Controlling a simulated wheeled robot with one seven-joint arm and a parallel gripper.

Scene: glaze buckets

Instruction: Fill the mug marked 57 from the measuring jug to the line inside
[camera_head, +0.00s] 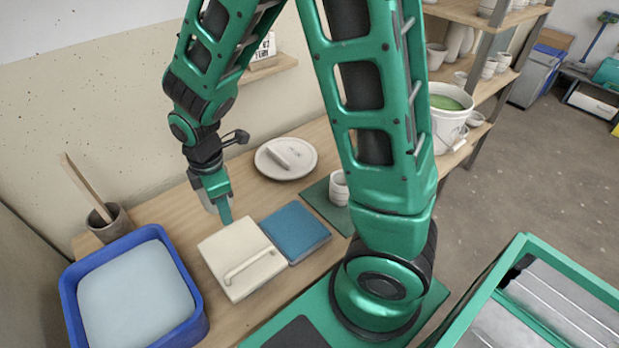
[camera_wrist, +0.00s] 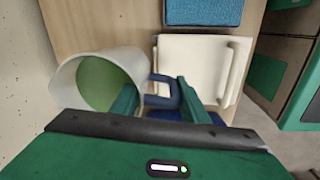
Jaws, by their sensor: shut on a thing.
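The measuring jug (camera_wrist: 68,82) is translucent with green liquid inside and a blue handle (camera_wrist: 162,100). My gripper (camera_wrist: 157,92) is shut on the jug's handle; the jug is at the left in the wrist view. A small white mug (camera_head: 339,190) stands on a green mat (camera_head: 318,199), partly behind my arm. Its number and inside line cannot be read from here.
A cream slab with a handle (camera_head: 228,252) and a blue block (camera_head: 300,232) lie before my gripper. A blue tub (camera_head: 196,318) stands at left, near a brush pot (camera_head: 112,224). A round white lid (camera_head: 270,168) lies behind. A bucket of green glaze (camera_head: 446,130) is at right.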

